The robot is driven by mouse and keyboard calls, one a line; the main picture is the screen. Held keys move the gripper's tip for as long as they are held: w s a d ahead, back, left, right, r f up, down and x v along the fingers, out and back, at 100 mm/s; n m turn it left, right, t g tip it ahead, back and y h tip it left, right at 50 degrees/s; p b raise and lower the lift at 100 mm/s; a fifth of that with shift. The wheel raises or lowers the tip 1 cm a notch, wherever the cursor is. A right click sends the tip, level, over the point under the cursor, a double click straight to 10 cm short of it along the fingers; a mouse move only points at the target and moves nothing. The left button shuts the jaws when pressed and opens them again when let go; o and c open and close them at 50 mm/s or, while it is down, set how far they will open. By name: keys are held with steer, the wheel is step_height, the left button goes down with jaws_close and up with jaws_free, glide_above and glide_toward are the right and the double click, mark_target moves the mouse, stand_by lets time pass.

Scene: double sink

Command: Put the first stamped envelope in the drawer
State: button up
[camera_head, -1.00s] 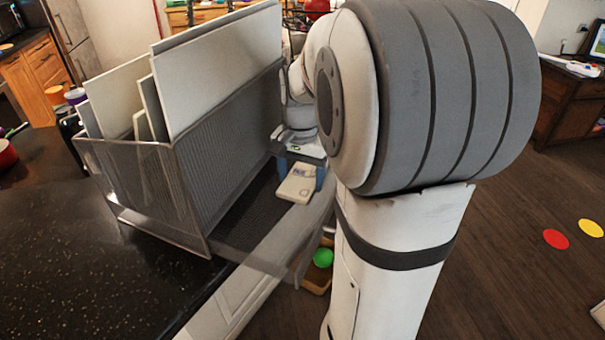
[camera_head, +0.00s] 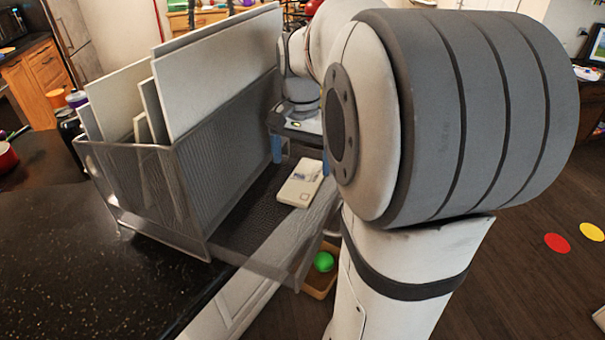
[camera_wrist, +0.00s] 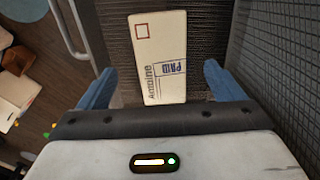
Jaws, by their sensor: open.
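The stamped envelope (camera_head: 300,184) is a small cream packet lying flat in the pulled-out dark mesh drawer (camera_head: 248,222) of the desk organizer. In the wrist view the envelope (camera_wrist: 160,45) shows a red square outline, a blue "PAID" stamp and handwriting. My gripper (camera_head: 301,158) is open above the drawer, its blue fingers apart and clear of the envelope. In the wrist view my gripper (camera_wrist: 162,84) has one finger on each side of the envelope's near end, with gaps between. That near end is partly hidden by the gripper body.
The mesh organizer (camera_head: 222,130) stands on the black speckled counter (camera_head: 90,255), with several large pale folders (camera_head: 222,70) upright in it. Below the drawer a wooden box holds a green ball (camera_head: 323,261). Red (camera_head: 557,243) and yellow (camera_head: 591,230) discs lie on the floor.

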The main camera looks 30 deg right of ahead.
mark_target(301, 185)
step_height(301, 185, up, 6)
stand_by(0.7)
